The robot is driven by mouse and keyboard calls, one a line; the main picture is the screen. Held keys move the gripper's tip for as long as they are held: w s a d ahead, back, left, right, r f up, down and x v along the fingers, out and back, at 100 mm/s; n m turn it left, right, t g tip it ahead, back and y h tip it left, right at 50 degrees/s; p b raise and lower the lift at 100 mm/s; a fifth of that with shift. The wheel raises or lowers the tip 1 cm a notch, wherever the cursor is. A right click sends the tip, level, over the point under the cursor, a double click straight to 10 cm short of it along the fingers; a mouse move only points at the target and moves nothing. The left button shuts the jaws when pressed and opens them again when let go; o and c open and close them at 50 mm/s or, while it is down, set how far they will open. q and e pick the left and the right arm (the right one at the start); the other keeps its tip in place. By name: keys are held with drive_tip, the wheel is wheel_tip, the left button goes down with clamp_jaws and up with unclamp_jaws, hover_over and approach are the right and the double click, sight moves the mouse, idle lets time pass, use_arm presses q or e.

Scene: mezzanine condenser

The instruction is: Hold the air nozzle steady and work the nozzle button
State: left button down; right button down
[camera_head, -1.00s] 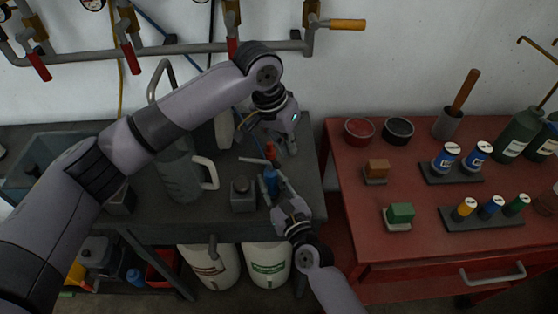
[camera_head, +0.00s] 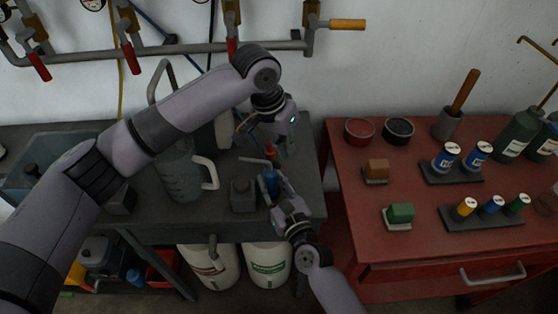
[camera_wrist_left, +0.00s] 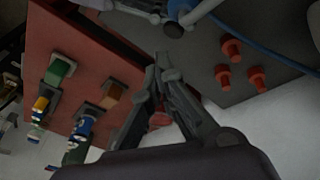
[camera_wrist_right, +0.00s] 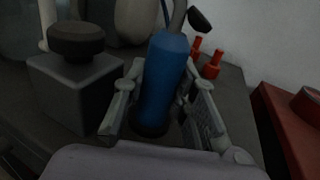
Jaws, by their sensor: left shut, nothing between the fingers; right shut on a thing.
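The air nozzle (camera_head: 271,182) has a blue body and stands near the right edge of the grey bench. My right gripper (camera_wrist_right: 160,92) is shut around this blue body, which fills the space between its fingers in the right wrist view (camera_wrist_right: 164,75). A grey spout with a dark end rises from the top of the body. I cannot make out the button clearly. My left gripper (camera_wrist_left: 161,62) is shut and empty. In the head view it hangs above and behind the nozzle, apart from it, with its fingers pointing down.
Several red pegs (camera_wrist_left: 231,49) stand on the bench close to the nozzle. A blue hose (camera_wrist_left: 265,45) runs nearby. The red table (camera_head: 345,215) is to the right.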

use_arm(q)
drive_tip(key=shift+f, duration=0.1)
idle(0.5)
drive_tip(key=shift+a+f, duration=0.2)
drive_tip(key=shift+f, duration=0.05)
drive_tip(key=shift+a+f, duration=0.25)
drive_tip(key=shift+f, duration=0.2)
idle(0.7)
idle(0.3)
drive_tip(key=shift+d+r, duration=0.45)
drive_tip(key=shift+r, duration=0.35)
drive_tip(key=shift+r, duration=0.15)
drive_tip(key=r, duration=0.1)
drive_tip(key=d+r, duration=0.2)
drive_tip(key=r, duration=0.1)
drive_tip(key=shift+w+d, duration=0.1)
drive_tip(key=shift+d, duration=0.15)
idle(0.3)
